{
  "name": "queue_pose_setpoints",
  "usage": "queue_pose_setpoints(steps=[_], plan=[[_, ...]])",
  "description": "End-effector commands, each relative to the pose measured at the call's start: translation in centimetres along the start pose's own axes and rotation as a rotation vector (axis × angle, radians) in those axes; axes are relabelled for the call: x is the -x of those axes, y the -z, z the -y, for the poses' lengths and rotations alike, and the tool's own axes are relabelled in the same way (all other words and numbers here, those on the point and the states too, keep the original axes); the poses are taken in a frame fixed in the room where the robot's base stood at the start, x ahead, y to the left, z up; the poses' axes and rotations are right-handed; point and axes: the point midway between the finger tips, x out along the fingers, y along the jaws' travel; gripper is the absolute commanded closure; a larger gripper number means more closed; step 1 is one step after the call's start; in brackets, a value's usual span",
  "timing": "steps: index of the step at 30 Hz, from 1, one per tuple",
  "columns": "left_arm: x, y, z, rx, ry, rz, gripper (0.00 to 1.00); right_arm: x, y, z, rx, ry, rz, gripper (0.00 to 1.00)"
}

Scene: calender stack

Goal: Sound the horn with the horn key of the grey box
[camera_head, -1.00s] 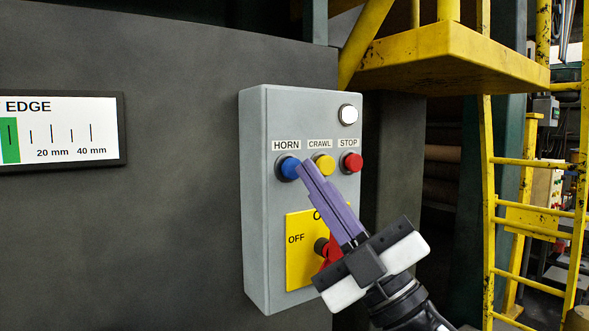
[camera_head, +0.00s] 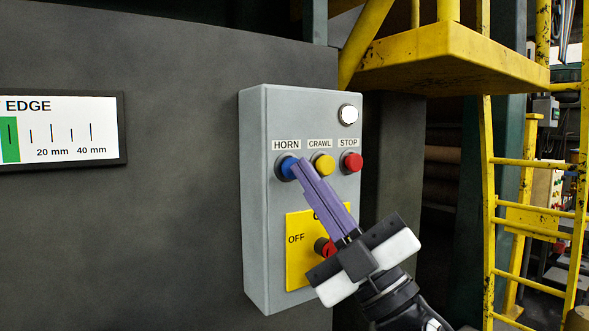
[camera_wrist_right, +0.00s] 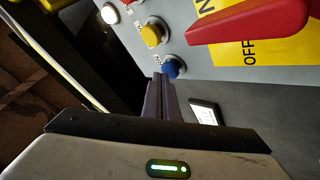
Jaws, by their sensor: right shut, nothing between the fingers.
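The grey box (camera_head: 256,210) is mounted on the dark wall. Its blue horn key (camera_head: 284,168) sits under the HORN label, left of the yellow CRAWL button (camera_head: 324,165) and the red STOP button (camera_head: 352,163). My right gripper (camera_head: 297,163) is shut and empty, its purple fingertips at the blue key's right edge. In the right wrist view the fingertips (camera_wrist_right: 159,76) are right by the blue key (camera_wrist_right: 172,68), which shows just beyond them. I cannot tell whether they touch it. My left gripper is not in view.
A red rotary switch (camera_head: 327,248) on a yellow OFF plate (camera_head: 298,262) lies partly behind my right gripper. A white lamp (camera_head: 348,115) is at the box's top right. A yellow platform (camera_head: 450,60) and ladder (camera_head: 490,200) stand to the right. An EDGE display (camera_head: 60,132) is at left.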

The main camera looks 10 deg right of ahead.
Motion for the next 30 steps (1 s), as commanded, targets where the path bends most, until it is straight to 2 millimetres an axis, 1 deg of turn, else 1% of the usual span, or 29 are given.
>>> queue_pose_setpoints(steps=[19, 30], plan=[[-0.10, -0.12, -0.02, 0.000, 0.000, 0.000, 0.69, -0.55, -0.42, 0.43, -0.001, 0.000, 0.001, 1.00], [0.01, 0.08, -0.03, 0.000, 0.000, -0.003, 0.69, -0.40, -0.29, 0.27, 0.000, 0.000, 0.001, 1.00]])
